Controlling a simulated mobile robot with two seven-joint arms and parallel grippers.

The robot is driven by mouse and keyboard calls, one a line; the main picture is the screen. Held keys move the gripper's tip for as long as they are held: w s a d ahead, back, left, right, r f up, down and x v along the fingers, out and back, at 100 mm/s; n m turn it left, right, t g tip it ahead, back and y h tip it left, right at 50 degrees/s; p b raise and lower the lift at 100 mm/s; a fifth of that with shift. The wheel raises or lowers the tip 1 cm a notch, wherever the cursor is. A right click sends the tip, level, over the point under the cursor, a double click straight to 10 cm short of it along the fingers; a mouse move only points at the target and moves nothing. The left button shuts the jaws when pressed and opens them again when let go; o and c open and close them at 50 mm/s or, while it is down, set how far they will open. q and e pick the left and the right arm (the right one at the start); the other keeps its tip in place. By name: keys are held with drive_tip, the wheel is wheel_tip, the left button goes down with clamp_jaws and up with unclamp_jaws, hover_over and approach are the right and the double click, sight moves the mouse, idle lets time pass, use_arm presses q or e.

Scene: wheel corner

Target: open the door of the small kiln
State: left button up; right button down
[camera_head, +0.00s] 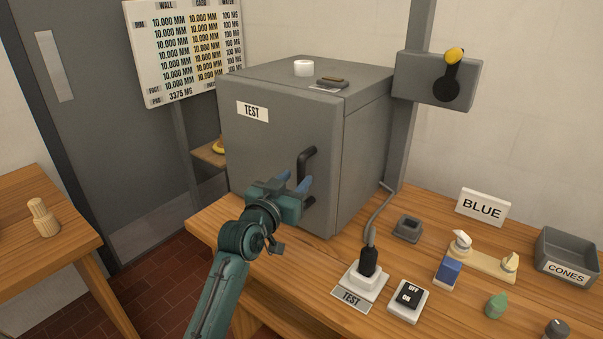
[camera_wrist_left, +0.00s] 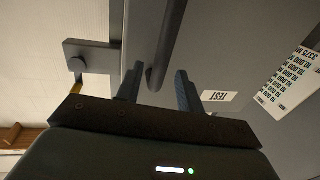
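The small kiln (camera_head: 270,140) is a grey box on the wooden bench with a "TEST" label on its front door, which looks closed. Its dark vertical handle (camera_head: 307,158) is at the door's right side. My left gripper (camera_head: 295,182) is in front of the handle and hides its middle. In the left wrist view the two fingers (camera_wrist_left: 160,88) are apart, with the handle (camera_wrist_left: 168,45) showing between them, nearer the left finger. I cannot tell whether either finger touches it. My right gripper is in neither view.
A grey post with a box (camera_head: 437,80) stands beside the kiln. Another table (camera_head: 40,260) is at left.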

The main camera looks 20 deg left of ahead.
sight(299, 176)
use_arm(q)
drive_tip(key=shift+w+d, duration=0.15)
drive_tip(key=shift+w, duration=0.85)
drive_tip(key=shift+w+d, duration=0.15)
drive_tip(key=shift+w, duration=0.8)
drive_tip(key=shift+c, duration=0.3)
clamp_jaws()
